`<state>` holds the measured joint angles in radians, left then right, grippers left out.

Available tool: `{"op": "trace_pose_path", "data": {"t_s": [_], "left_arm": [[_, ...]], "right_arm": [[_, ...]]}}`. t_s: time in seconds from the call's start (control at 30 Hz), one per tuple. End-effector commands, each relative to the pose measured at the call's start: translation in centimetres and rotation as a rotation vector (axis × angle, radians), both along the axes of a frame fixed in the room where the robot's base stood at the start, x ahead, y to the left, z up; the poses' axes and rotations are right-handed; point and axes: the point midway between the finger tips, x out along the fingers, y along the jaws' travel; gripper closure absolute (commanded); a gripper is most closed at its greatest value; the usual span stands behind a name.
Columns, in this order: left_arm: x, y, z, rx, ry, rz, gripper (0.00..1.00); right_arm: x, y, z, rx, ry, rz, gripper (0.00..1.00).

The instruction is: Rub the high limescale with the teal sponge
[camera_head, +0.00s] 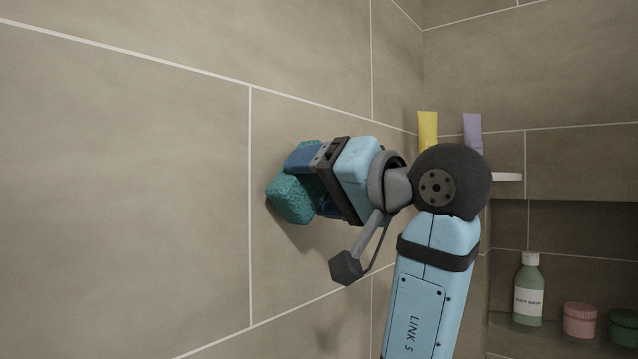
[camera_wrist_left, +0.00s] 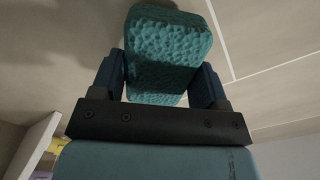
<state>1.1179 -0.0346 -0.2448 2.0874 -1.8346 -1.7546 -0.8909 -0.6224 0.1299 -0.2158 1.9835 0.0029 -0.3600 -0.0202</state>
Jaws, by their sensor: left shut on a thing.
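The teal sponge (camera_head: 292,198) is held at the tiled wall (camera_head: 150,190) on the left in the head view. My left gripper (camera_head: 312,184) is shut on it. In the left wrist view the sponge (camera_wrist_left: 166,50) sits between the two blue fingers of the gripper (camera_wrist_left: 160,82) and sticks out beyond them. Its outer face is at or very close to the wall; I cannot tell whether it touches. I cannot make out any limescale on the visible tiles; the wall right behind the sponge is hidden. My right gripper is not in view.
Right of my arm, a yellow tube (camera_head: 427,128) and a purple tube (camera_head: 472,130) stand near the corner at a small pale shelf (camera_head: 507,177). A recessed niche holds a green body wash bottle (camera_head: 528,292), a pink jar (camera_head: 579,320) and a green jar (camera_head: 624,327). The left wall is bare.

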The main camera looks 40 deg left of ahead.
Motion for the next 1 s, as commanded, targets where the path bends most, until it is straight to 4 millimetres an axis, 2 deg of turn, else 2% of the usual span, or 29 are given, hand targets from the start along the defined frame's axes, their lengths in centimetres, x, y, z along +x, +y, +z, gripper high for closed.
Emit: {"op": "trace_pose_path", "data": {"t_s": [0.7,1.0], "left_arm": [[-0.1,1.3,0.0,-0.001,0.0,0.001,0.51],[2.3,1.4,0.0,-0.001,0.002,0.001,0.51]], "right_arm": [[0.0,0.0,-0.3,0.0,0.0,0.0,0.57],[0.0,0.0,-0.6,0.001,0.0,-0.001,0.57]]}}
